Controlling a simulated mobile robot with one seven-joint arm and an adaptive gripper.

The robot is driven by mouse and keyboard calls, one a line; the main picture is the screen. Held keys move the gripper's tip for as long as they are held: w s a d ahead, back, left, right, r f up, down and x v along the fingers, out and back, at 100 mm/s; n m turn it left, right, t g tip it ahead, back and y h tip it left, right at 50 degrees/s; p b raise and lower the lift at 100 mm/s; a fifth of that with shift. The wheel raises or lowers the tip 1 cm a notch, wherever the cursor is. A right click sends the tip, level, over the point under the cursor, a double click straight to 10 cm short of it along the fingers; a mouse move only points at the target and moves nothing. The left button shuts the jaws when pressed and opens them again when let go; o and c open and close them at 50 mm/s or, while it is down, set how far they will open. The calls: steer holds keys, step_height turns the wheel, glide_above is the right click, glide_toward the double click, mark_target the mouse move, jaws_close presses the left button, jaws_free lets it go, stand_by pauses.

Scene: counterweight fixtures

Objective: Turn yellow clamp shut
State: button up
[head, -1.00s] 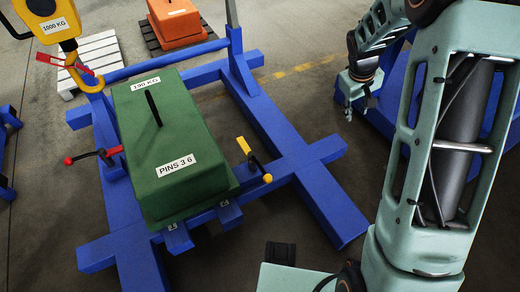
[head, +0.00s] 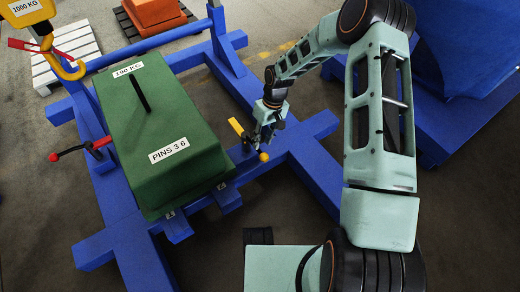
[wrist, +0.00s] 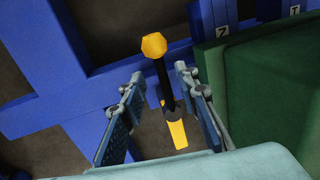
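The yellow clamp (head: 237,127) is on the blue frame, right of the green weight. In the wrist view it shows a yellow knob (wrist: 154,46), a black rod and a yellow plate (wrist: 177,134). My gripper (head: 265,135) is at the clamp in the head view. In the wrist view my gripper (wrist: 160,82) is open, with one finger on each side of the black rod. A gap shows on both sides, so the fingers do not appear to touch it. The knob lies beyond the fingertips.
A yellow hook (head: 68,68) hangs at upper left. A blue structure (head: 460,70) stands at right.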

mark_target(260, 151)
steer(key=shift+s+a+f+b, duration=0.1)
steer(key=shift+f+b, duration=0.05)
steer(key=shift+f, duration=0.6)
steer(key=shift+s+a+f+b, duration=0.1)
steer(key=shift+a+f+b, duration=0.1)
steer(key=shift+f, duration=0.5)
steer(key=shift+a+f+b, duration=0.1)
steer(key=shift+f+b, duration=0.05)
steer(key=shift+f, duration=0.6)
jaws_close()
